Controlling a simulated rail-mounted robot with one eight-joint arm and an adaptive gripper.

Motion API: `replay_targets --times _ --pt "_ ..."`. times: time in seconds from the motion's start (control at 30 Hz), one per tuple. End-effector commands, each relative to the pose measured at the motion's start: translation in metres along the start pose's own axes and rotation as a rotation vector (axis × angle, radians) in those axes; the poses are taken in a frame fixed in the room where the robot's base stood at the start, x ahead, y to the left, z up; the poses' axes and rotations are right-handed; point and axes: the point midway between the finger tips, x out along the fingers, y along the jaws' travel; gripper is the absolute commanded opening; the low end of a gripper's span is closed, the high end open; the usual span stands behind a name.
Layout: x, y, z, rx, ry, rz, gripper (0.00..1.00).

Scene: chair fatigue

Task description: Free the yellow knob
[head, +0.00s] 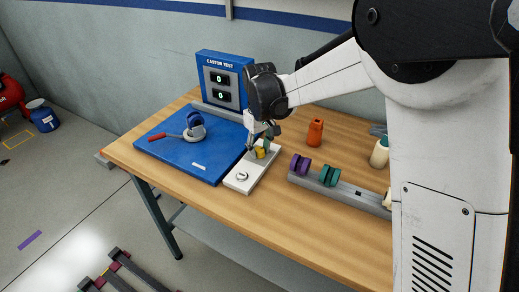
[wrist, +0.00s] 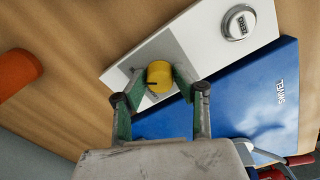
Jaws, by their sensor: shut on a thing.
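The yellow knob (wrist: 160,74) is round with a dark mark on its face. In the head view my gripper (head: 262,148) is above the far half of the white plate (head: 240,183), and only part of the yellow knob (head: 261,153) shows there. Whether the knob touches the plate is hard to tell.
A blue CASTOR TEST box (head: 222,80) stands behind.

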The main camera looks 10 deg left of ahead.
Motion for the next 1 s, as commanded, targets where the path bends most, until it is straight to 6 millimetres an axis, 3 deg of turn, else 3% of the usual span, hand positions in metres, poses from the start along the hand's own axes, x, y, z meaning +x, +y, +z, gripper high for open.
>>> replay_targets --times 0.27,0.3,0.43,0.77,1.0 --pt "0.0 0.0 0.0 0.001 0.001 0.0 0.01" --pt "0.0 0.0 0.0 0.001 0.001 0.0 0.29" --pt "0.0 0.0 0.0 0.001 0.0 0.0 0.46" --pt "-0.004 0.0 0.0 0.0 0.0 0.0 0.46" --pt "-0.038 0.0 0.0 0.0 0.0 0.0 0.46"
